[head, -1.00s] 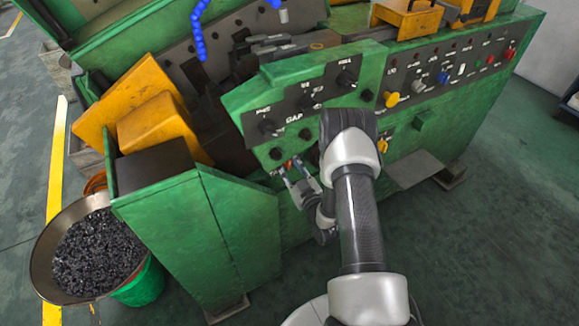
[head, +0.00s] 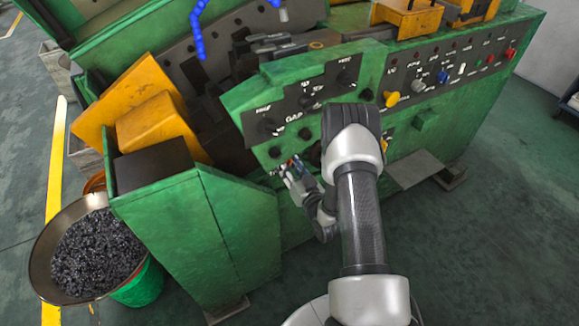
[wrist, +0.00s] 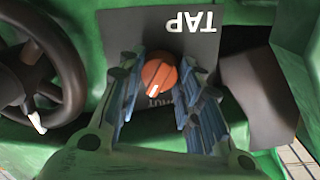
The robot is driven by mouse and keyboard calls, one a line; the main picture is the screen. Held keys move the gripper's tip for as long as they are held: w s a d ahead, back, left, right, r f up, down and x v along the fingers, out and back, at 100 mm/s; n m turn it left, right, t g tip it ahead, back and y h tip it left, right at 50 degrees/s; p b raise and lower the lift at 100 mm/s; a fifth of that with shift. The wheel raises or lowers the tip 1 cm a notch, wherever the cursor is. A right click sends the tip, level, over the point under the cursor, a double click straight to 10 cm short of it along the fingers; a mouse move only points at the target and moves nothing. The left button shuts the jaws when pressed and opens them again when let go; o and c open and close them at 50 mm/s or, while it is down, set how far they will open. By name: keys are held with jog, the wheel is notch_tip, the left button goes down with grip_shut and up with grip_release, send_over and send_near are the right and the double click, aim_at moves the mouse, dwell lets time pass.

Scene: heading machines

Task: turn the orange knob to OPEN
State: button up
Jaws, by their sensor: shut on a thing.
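The orange knob (wrist: 160,75) is round, on a dark plate marked TAP (wrist: 192,22) that appears upside down in the wrist view. A white mark on the knob's lower edge points to a partly hidden label that seems to read SHUT. My gripper (wrist: 159,92) is shut on the knob, with one bluish finger on each side. In the head view my gripper (head: 289,172) is at the lower front of the green machine (head: 243,109), below the GAP panel; the knob is too small there to read.
A dark handwheel (wrist: 40,70) is left of the knob in the wrist view. A dark block (wrist: 258,98) is close on the right. In the head view, a pan of dark bits (head: 95,255) stands at left, and yellow and other coloured knobs line the panel at right.

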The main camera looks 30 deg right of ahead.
jog(key=m, duration=0.6)
jog(key=m+y, duration=0.1)
jog(key=m, duration=0.4)
jog(key=shift+d, duration=0.1)
dwell(0.5)
jog(key=o, duration=1.1)
jog(key=shift+c, duration=0.2)
